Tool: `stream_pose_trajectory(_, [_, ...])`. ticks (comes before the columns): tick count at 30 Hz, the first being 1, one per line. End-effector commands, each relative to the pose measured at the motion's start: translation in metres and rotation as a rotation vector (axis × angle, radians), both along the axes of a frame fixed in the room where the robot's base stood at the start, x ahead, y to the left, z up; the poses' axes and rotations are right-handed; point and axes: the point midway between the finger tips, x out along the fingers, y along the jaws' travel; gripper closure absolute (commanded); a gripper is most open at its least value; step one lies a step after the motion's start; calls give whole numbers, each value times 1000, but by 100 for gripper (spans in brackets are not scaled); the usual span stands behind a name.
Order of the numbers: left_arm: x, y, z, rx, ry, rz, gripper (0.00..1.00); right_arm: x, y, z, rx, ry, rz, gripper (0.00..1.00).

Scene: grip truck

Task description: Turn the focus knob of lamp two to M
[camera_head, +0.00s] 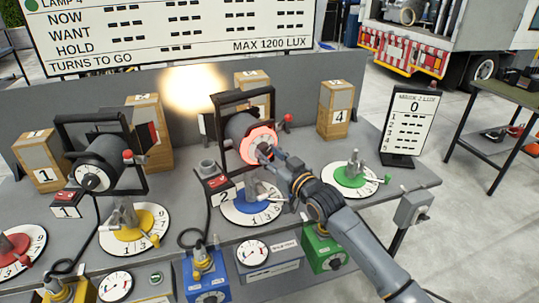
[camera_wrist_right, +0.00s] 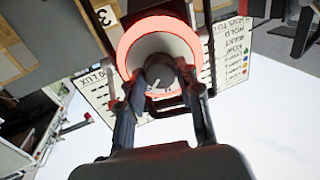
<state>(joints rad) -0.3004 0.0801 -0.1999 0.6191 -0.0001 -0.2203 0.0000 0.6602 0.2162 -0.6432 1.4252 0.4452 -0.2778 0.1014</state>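Lamp two (camera_head: 240,127) is a dark cylinder in a black frame, behind the small box marked 2 (camera_head: 222,192). A glowing red ring (camera_head: 250,137) surrounds its front; the ring also shows in the right wrist view (camera_wrist_right: 128,42). The grey focus knob (camera_wrist_right: 158,72) sits at the ring's centre, with small marks on its face too small to read. My right gripper (camera_head: 267,153) reaches it from the front right. In the right wrist view its fingers (camera_wrist_right: 160,82) stand on both sides of the knob and appear closed on it. My left gripper is not in view.
Another lamp (camera_head: 100,165) stands at left on the grey bench. Dials with blue (camera_head: 252,203), yellow (camera_head: 130,230) and green (camera_head: 352,177) centres lie in front. A lux display (camera_head: 408,125) stands at right. A lit glow (camera_head: 195,88) shows on the back panel.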

Motion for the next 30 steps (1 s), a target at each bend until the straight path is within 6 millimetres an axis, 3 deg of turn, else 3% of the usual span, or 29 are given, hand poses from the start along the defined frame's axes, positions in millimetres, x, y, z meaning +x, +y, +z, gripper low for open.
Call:
stream_pose_trajectory(1, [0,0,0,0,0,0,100,0,0,0,0,0,0,84])
stream_pose_trajectory(3, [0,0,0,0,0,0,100,0,0,0,0,0,0,97])
stream_pose_trajectory(16, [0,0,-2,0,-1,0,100,0,0,0,-75,-49,-1,97])
stream_pose_trajectory(30, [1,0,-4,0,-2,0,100,0,0,0,-391,-254,0,97])
